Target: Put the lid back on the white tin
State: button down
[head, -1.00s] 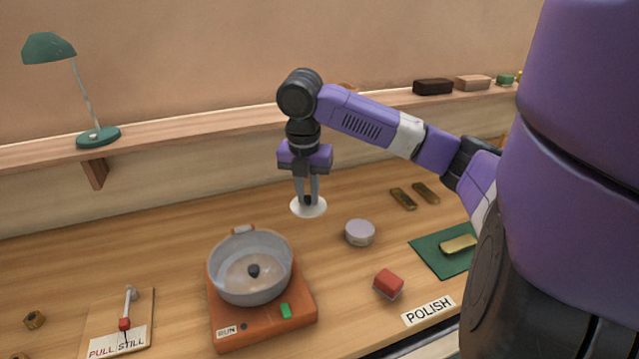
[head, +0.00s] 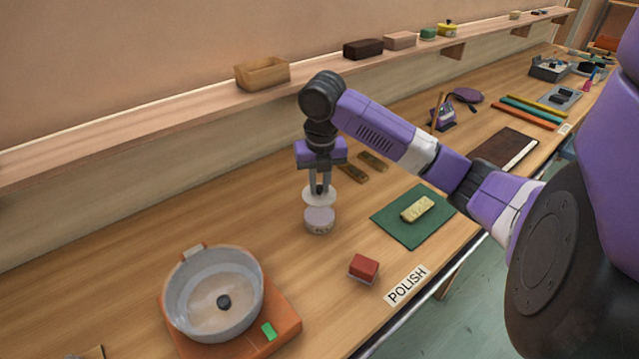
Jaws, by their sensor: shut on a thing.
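My gripper (head: 319,188) is shut on the lid (head: 319,197), a thin white disc with a dark knob between the fingertips. The lid is level and hangs over the back part of the white tin in the picture. The white tin (head: 320,221) is a short, pale round tin standing upright on the bench. The lid's lower edge comes close to the tin's top; I cannot tell whether they touch.
A grey pan (head: 213,296) on an orange base (head: 285,322) stands at the front left. A red block (head: 364,268) is right of the tin, near the POLISH label (head: 407,285). A green mat (head: 388,227) with a yellow bar lies farther right. Bench left of the tin is clear.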

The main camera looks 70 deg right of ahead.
aim_at(320, 195)
jog(key=shift+f, duration=0.15)
jog(key=shift+f+b, duration=2.3)
jog(key=shift+f, duration=0.75)
jog(key=shift+f+b, duration=0.15)
jog(key=shift+b, duration=0.25)
dwell(0.4)
jog(key=c, duration=0.7)
grip_release()
jog(key=shift+c, duration=0.2)
jog(key=shift+r+p, duration=2.35)
jog(key=shift+r, duration=1.2)
